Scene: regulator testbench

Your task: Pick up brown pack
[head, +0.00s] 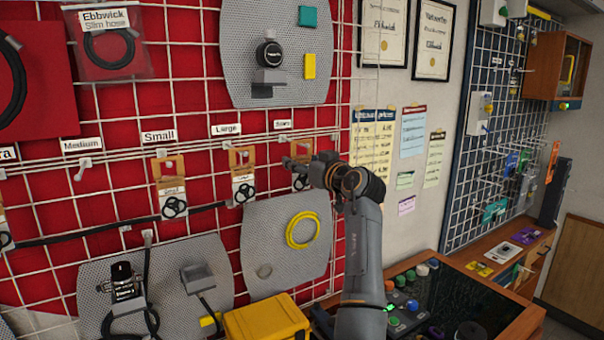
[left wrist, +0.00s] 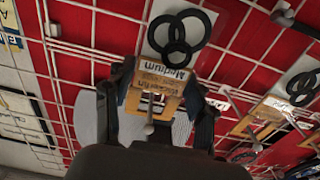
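My left gripper (head: 296,155) reaches the red-backed wall grid in the head view and partly covers a brown pack (head: 299,181) hanging there. In the left wrist view, the brown pack (left wrist: 154,103) has a brown card top, a white label reading "Medium" and black rings. It hangs on a peg, upside down in that view. My left gripper (left wrist: 160,92) has its fingers apart, one on each side of the card. I cannot tell if either finger touches it. Similar brown packs hang to the left, under the "Small" (head: 171,187) and "Large" (head: 243,175) signs. My right gripper is not in view.
A yellow box (head: 266,322) stands below the grid. A yellow hose coil (head: 302,230) hangs on a grey panel (head: 262,220) under the gripper. A dark console with buttons (head: 440,300) lies at lower right. Neighbouring pegs and packs are close beside the gripper.

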